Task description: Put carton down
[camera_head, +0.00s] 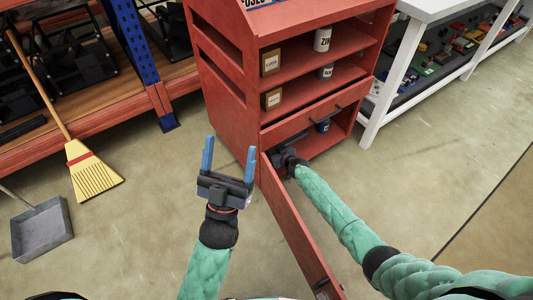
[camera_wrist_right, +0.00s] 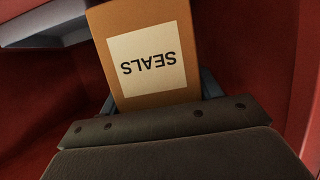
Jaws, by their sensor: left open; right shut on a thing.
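In the right wrist view a brown carton (camera_wrist_right: 150,30) with a cream label reading "SEALS" upside down sits between the fingers of my right gripper (camera_wrist_right: 155,98), which is shut on it. Red cabinet walls surround it. In the head view my right gripper (camera_head: 288,160) reaches into the lower compartment of the red cabinet (camera_head: 226,95), below the drawer; the carton cannot be made out there. My left gripper (camera_head: 229,160) is open and empty, in front of the cabinet's left side, blue fingers pointing up.
Cartons (camera_head: 271,61) and cans (camera_head: 322,39) stand on the upper shelves. The open red door (camera_head: 300,240) extends toward me, beside my right arm. A broom (camera_head: 92,170) and dustpan (camera_head: 41,230) are at left; a white workbench (camera_head: 395,85) is at right.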

